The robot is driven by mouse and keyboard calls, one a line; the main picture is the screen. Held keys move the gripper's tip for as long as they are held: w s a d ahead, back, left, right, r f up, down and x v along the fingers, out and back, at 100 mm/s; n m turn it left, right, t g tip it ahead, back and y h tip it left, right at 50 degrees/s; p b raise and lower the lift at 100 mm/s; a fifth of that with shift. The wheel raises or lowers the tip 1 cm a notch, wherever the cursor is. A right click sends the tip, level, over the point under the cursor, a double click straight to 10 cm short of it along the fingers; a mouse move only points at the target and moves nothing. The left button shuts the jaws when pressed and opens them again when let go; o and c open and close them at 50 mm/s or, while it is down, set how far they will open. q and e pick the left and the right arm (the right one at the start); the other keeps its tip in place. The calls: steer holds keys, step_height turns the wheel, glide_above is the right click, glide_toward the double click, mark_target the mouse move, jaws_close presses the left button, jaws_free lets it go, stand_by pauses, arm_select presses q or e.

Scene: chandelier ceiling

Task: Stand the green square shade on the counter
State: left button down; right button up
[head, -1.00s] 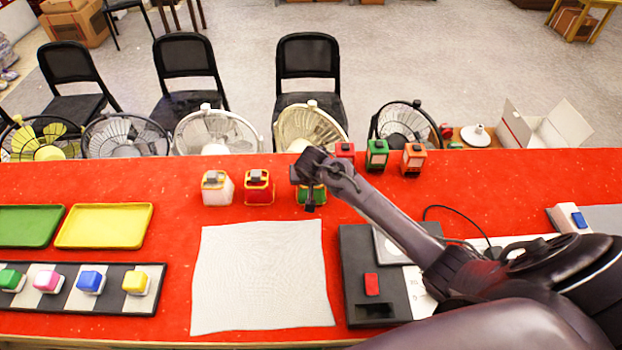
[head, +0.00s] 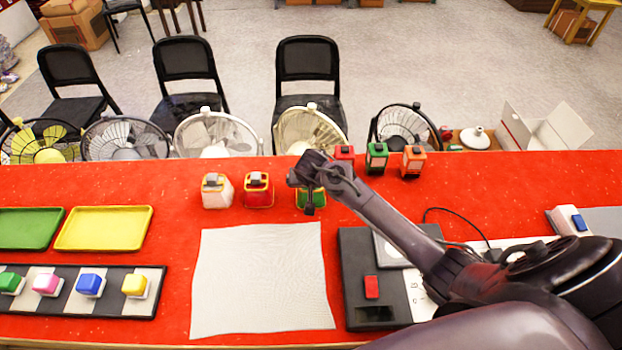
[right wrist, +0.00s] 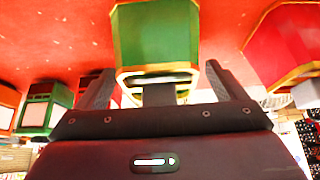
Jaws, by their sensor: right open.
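The green square shade (head: 318,200) with gold edging stands on the red counter (head: 460,190), right of a red shade (head: 258,192) and a white shade (head: 217,192). My right gripper (head: 309,202) is over it and hides much of it. In the right wrist view the green shade (right wrist: 156,38) lies ahead of the open right gripper (right wrist: 158,72), with one finger on each side and its near end between them. Gaps show beside the fingers, and I cannot tell whether either touches. My left gripper is out of view.
Small red, green (head: 377,157) and orange (head: 414,161) lantern-like pieces stand just behind and to the right. A pale cloth (head: 262,280) lies in front, with a black device (head: 365,240) on its right. Yellow (head: 104,227) and green trays lie left. Fans line the far edge.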

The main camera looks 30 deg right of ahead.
steer(key=v, duration=1.1)
steer(key=shift+s+r+b, duration=0.15)
steer(key=shift+r+b, duration=0.15)
steer(key=shift+a, duration=0.1)
